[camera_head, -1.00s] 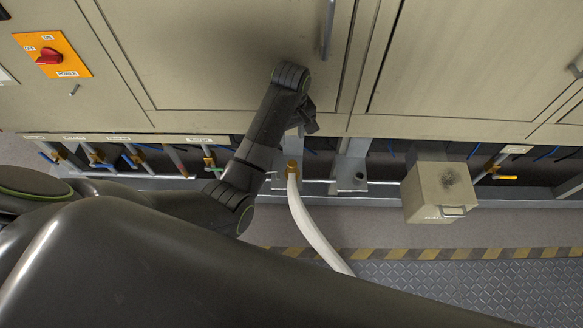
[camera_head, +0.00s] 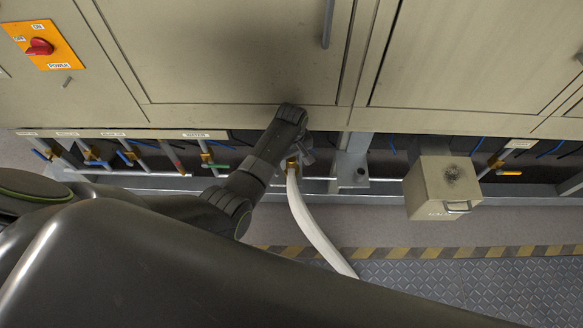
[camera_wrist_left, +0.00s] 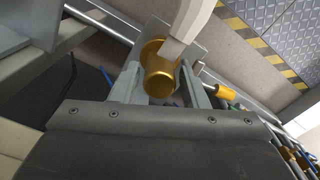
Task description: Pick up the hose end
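The white hose (camera_head: 316,234) rises from the lower right to a brass hose end (camera_head: 292,163) below the cabinet edge. My left gripper (camera_head: 301,152) is right at the hose end, partly hidden by its own wrist. In the left wrist view the brass hose end (camera_wrist_left: 160,77) shows between the two grey fingers (camera_wrist_left: 160,70), with gaps at its sides, so the gripper looks open. The white hose (camera_wrist_left: 190,25) also shows there, leading away at the top. I cannot tell whether a finger touches the brass. My right gripper is not in view.
A beige box with a handle (camera_head: 440,188) hangs to the right. A row of pipes with colored valves (camera_head: 205,158) runs under the cabinet on the left. The cabinet front (camera_head: 230,60) stands above. A striped floor edge (camera_head: 440,253) lies below.

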